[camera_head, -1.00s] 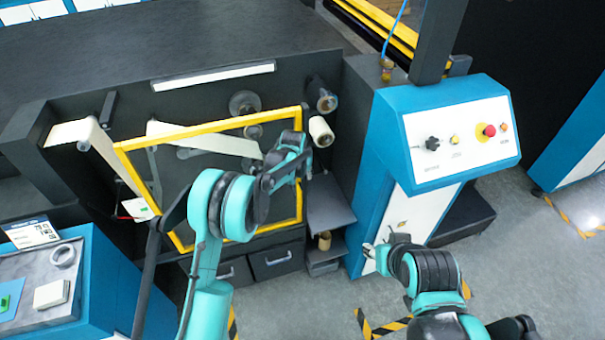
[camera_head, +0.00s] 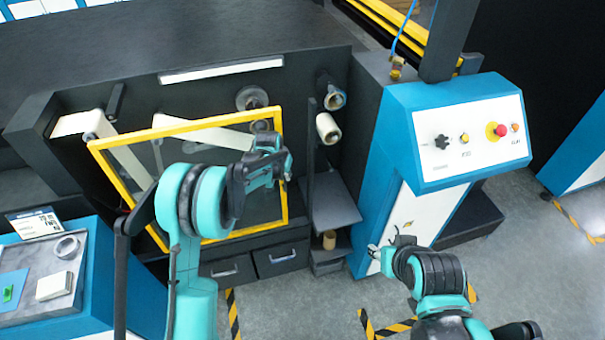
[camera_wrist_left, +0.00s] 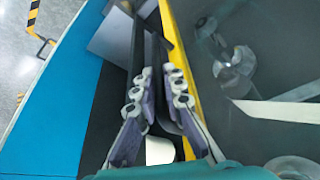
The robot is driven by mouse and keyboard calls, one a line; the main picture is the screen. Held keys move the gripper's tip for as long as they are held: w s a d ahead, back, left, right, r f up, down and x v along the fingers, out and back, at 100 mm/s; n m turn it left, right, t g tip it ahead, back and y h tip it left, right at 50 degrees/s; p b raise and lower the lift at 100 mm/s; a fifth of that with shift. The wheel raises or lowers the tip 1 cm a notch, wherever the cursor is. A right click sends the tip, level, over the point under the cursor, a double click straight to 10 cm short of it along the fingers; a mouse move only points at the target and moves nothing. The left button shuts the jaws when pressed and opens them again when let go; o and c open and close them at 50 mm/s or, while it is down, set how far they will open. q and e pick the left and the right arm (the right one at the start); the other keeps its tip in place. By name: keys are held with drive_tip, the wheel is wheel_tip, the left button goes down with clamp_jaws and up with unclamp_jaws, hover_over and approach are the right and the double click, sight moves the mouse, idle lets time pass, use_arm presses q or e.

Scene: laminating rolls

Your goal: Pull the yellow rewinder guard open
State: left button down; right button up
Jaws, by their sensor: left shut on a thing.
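The yellow rewinder guard (camera_head: 186,131) is a yellow frame around a clear pane. It stands swung out at an angle in front of the machine's rollers. My left gripper (camera_head: 287,163) is at the guard's right side. In the left wrist view, my left gripper's fingers (camera_wrist_left: 158,80) are shut beside the yellow edge (camera_wrist_left: 187,60), on what looks like the guard's dark handle; the exact contact is hidden. My right gripper (camera_head: 384,250) is apart from the guard, in front of the blue and white cabinet, with its fingers spread and empty.
The control panel (camera_head: 468,142) with a red button is at the right. Rollers (camera_head: 328,128) and a grey shelf (camera_head: 335,203) lie right of the guard. Drawers (camera_head: 280,258) sit below. A blue side table (camera_head: 100,285) stands at the lower left. Floor shows between.

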use_arm(q)
drive_tip(key=s+a+b, duration=0.1)
drive_tip(key=s+a, duration=0.3)
drive_tip(key=a, duration=1)
drive_tip(key=s+a+b, duration=0.1)
drive_tip(key=s+a, duration=0.4)
drive_tip(key=a, duration=0.9)
drive_tip(key=s+a+b, duration=0.2)
drive_tip(key=s+a, duration=0.2)
drive_tip(key=a, duration=1)
drive_tip(key=shift+s, duration=0.35)
drive_tip(key=c, duration=1.6)
unclamp_jaws()
drive_tip(key=v, duration=1.2)
drive_tip(key=shift+a, duration=0.1)
